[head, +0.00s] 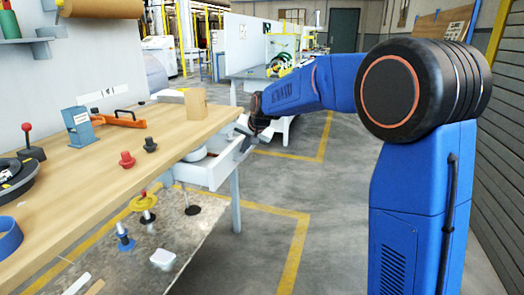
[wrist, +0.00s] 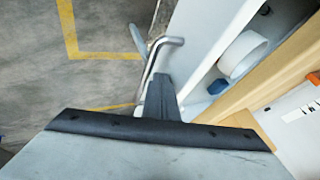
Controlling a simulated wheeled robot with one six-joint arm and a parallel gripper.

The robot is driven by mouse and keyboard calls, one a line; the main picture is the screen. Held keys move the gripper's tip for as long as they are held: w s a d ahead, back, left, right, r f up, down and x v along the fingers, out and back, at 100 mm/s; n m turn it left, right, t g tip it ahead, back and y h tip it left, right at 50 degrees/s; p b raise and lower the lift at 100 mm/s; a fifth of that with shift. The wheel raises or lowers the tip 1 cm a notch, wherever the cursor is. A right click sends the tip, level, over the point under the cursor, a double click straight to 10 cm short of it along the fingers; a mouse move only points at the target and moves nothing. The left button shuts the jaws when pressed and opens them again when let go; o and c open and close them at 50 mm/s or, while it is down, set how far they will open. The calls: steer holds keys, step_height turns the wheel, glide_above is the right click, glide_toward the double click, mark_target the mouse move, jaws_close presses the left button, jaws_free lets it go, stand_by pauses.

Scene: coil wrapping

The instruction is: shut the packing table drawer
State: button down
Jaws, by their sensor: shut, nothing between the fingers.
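The packing table drawer (head: 218,168) is light grey and stands open, sticking out from under the right edge of the wooden table top (head: 110,160). In the wrist view its front panel (wrist: 198,38) and bent metal handle (wrist: 152,58) show. A white roll (wrist: 243,54) lies inside the drawer. My gripper (head: 243,130) is at the outer side of the drawer, close to its front. In the wrist view the shut, empty fingers (wrist: 161,88) appear right by the handle and front panel; I cannot tell whether they touch.
On the table are an orange-handled tool (head: 118,118), a blue block-like stand (head: 79,126), a cardboard box (head: 196,103) and red and black knobs. A lower shelf (head: 140,258) holds several small parts. Free grey floor with yellow lines (head: 293,255) lies right of the table.

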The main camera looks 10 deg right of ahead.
steer(key=w+a, duration=0.1)
steer(key=a, duration=0.2)
steer(key=w+a, duration=0.4)
steer(key=a, duration=0.1)
steer(key=shift+a, duration=0.3)
steer(key=shift+r, duration=0.1)
